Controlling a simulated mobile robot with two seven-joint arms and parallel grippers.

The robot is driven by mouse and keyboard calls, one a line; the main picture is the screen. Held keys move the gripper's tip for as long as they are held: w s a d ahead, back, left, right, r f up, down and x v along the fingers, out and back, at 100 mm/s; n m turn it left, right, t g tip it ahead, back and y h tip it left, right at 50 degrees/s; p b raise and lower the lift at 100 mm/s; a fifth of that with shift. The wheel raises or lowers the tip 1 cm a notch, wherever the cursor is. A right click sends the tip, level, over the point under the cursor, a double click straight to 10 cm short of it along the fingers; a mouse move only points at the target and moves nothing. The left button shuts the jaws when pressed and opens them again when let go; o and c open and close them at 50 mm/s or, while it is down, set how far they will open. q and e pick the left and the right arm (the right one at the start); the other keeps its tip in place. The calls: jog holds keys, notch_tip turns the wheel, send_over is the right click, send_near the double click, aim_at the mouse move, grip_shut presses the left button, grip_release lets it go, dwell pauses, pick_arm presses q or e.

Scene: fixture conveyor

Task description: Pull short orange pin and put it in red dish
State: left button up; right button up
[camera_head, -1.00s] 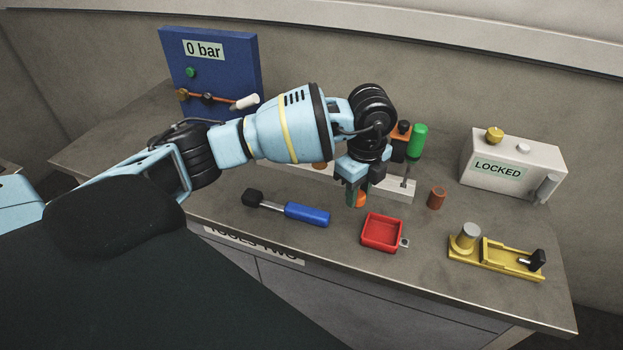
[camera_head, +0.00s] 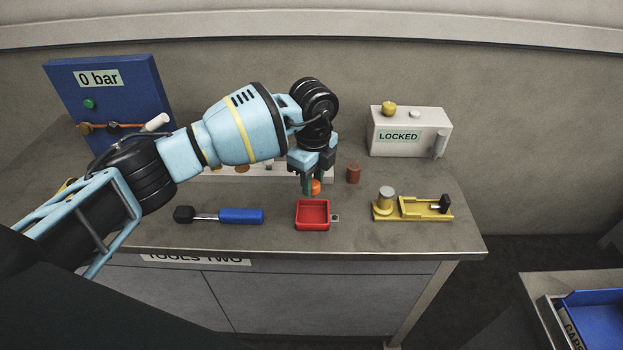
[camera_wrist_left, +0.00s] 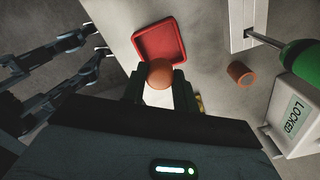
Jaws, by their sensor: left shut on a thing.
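My left gripper (camera_head: 309,188) is shut on an orange pin (camera_head: 316,187), whose rounded orange end shows between the fingers. In the left wrist view the orange pin (camera_wrist_left: 159,73) sits between the fingertips. The red dish (camera_head: 312,228) is a small square tray with a tab on its right side, lying on the bench; it appears empty. The gripper and pin are above the bench, at the dish's far edge in the head view. In the left wrist view the pin overlaps the near edge of the red dish (camera_wrist_left: 172,22).
A brown-orange cylinder (camera_head: 353,173) stands right of the gripper. A yellow fixture (camera_head: 428,216) is right of the dish, a blue-handled mallet (camera_head: 241,216) left. A white LOCKED box (camera_head: 410,146) and blue 0 bar panel (camera_head: 130,90) stand behind. A white block (camera_head: 215,178) is partly hidden.

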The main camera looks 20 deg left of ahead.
pick_arm(q)
jog(key=shift+f+b, duration=0.35)
jog(key=shift+f, duration=2.95)
jog(key=shift+f, duration=0.65)
jog(key=o, duration=1)
jog(key=shift+r, duration=0.1)
notch_tip(320, 180, up, 8)
jog(key=shift+f, duration=0.15)
